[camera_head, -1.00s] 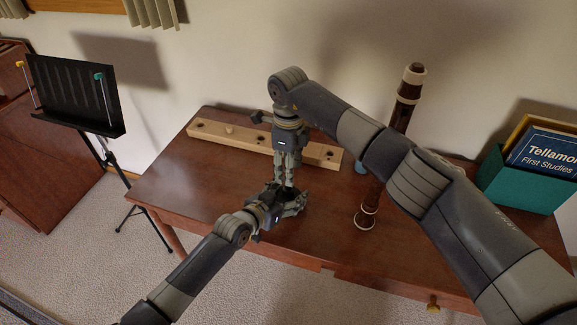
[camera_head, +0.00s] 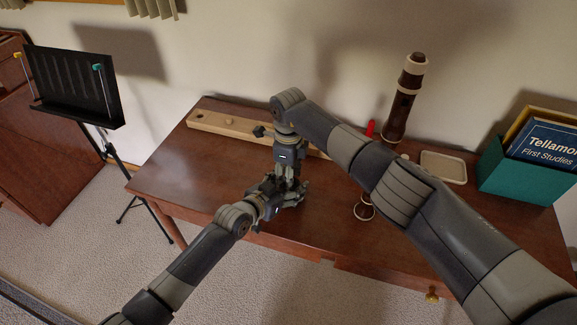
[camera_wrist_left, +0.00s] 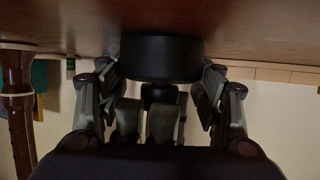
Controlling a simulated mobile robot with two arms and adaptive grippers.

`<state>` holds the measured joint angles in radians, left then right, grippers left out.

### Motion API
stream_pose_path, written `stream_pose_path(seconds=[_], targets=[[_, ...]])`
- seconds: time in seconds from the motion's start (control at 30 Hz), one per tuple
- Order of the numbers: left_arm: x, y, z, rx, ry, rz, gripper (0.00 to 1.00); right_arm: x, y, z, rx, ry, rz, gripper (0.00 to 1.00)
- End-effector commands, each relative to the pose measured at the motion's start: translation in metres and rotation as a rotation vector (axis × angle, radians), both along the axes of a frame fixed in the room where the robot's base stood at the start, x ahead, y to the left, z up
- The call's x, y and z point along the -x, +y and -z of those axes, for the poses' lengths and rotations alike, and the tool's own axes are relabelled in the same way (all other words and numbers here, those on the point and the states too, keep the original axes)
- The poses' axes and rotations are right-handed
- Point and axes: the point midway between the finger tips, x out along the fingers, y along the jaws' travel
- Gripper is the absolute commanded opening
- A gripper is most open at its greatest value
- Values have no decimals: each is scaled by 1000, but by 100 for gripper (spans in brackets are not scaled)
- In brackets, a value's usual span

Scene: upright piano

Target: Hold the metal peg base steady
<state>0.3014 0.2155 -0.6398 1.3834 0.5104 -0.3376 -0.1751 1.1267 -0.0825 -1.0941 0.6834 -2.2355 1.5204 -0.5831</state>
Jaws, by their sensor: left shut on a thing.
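The metal peg base (camera_wrist_left: 162,58) is a dark round disc on the table top in the left wrist view. My left gripper (camera_wrist_left: 162,85) has its fingers on either side of it and is shut on it. In the head view my left gripper (camera_head: 288,196) is low over the table, and the base is hidden by the two grippers. My right gripper (camera_head: 288,178) points down right above it, fingertips close to the base. Pale fingers behind the base in the wrist view appear to be its own; whether they hold a peg cannot be told.
A long wooden block with holes (camera_head: 225,123) lies at the back. A small tray (camera_head: 444,167) and a teal book box (camera_head: 522,172) are further right. A music stand (camera_head: 72,88) stands left, off the table (camera_head: 190,170).

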Motion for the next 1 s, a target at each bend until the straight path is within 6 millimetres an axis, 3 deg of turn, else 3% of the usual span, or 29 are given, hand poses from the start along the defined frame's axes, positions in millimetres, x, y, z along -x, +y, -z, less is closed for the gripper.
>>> stream_pose_path(seconds=[0.4,0.6,0.83,1.0], targets=[[1,0,2,-1,5,0,0,0,0,8,0,0,0,43],[1,0,2,-1,5,0,0,0,0,8,0,0,0,0],[1,0,2,-1,4,1,0,0,0,7,0,0,24,0],[1,0,2,-1,4,1,0,0,-1,7,1,-2,212,0]])
